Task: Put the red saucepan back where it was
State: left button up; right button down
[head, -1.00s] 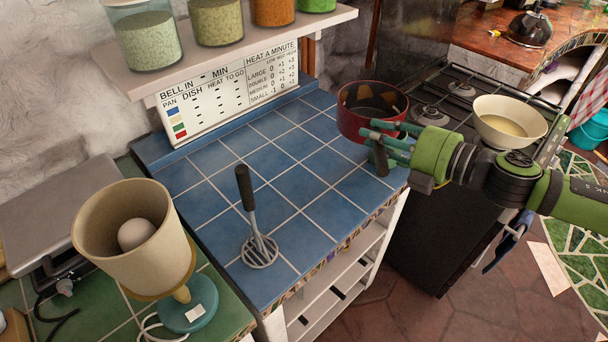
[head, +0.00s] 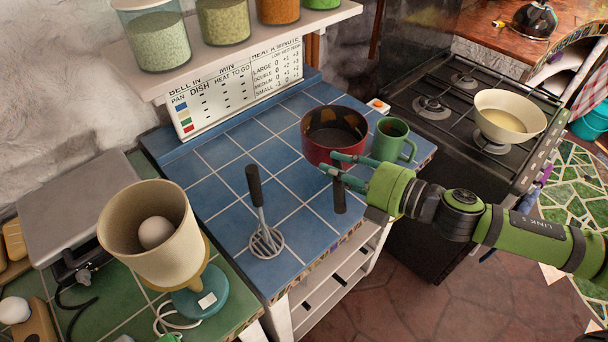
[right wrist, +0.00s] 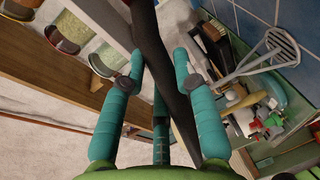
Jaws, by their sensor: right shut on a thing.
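The red saucepan (head: 313,148) is over the blue-tiled counter, upright, with a dark, empty-looking inside. I cannot tell whether its base touches the tiles. My right gripper (head: 348,170) is shut on its dark handle (head: 340,198), on the near side of the pan. In the right wrist view the dark handle (right wrist: 165,65) runs between the teal fingers (right wrist: 158,75); the pan's bowl is not clear there. My left gripper is not in view.
A green mug (head: 391,141) stands just right of the pan, with a small white-and-orange item (head: 378,105) behind. The hob (head: 425,85) holds a cream pan (head: 508,112). A pan chart (head: 240,95) leans at the back. Tiles between masher and chart are clear.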

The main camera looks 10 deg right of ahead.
jog(key=shift+w+a+f+p, duration=0.2)
jog(key=shift+w+a+f, duration=0.4)
jog(key=shift+a+f, duration=0.55)
jog(key=shift+w+a+f+p, duration=0.2)
jog(key=shift+w+a+f, duration=0.55)
jog(key=shift+f, duration=0.7)
jog(key=shift+w+a+f+p, duration=0.2)
jog(key=shift+w+a+f, duration=0.25)
jog(key=shift+a+f, duration=0.8)
jog(key=shift+d, duration=0.1)
jog(key=shift+f, duration=0.2)
jog(key=c, duration=0.9)
grip_release()
jog(key=shift+s+f, duration=0.1)
jog(key=shift+c, duration=0.2)
